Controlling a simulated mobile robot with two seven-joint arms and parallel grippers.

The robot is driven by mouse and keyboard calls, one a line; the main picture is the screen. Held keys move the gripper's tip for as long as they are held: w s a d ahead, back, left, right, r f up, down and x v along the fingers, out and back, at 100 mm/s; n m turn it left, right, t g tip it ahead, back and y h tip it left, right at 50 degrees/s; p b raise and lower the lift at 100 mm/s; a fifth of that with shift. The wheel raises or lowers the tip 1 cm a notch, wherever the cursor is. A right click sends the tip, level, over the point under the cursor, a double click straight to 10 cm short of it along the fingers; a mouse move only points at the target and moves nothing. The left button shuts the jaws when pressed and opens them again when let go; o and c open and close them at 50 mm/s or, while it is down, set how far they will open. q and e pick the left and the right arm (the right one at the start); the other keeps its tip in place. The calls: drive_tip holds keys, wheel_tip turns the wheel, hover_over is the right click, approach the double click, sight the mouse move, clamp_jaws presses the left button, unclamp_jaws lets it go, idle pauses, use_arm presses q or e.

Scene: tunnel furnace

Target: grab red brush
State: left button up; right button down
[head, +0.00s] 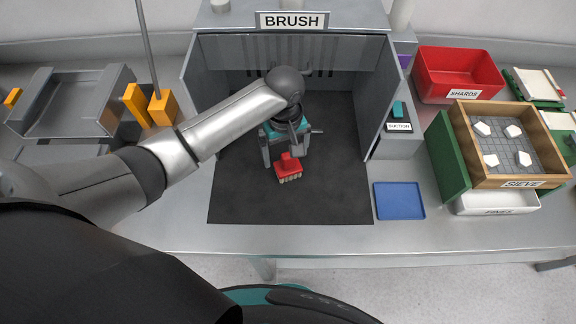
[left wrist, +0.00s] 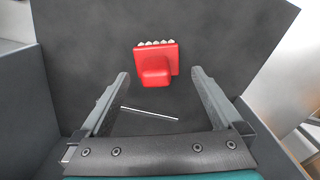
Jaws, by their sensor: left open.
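The red brush (head: 289,168) lies on the dark mat (head: 240,200) of the booth labelled BRUSH, its pale bristles toward the front edge. My left gripper (head: 286,160) is over the mat at the brush, its fingers to either side of the brush's rear part in the head view. In the left wrist view the red brush (left wrist: 156,62) sits ahead of and between the open fingertips (left wrist: 160,75), with space on both sides and no visible contact. A thin pale rod (left wrist: 149,113) lies on the mat between the fingers. My right gripper is not in view.
Grey booth walls (head: 375,100) stand left and right of the mat. A blue tray (head: 399,200) lies right of the mat. Farther right are a red SHARDS bin (head: 455,70) and a wooden sieve (head: 460,135) with white pieces. The mat's front is clear.

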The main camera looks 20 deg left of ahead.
sight(287, 163)
use_arm(q)
drive_tip(key=f, duration=0.3)
drive_tip(key=f+b, duration=0.1)
drive_tip(key=shift+d+f, duration=0.25)
drive_tip(key=shift+f, duration=0.15)
drive_tip(key=c, duration=1.3)
drive_tip(key=shift+r, duration=0.15)
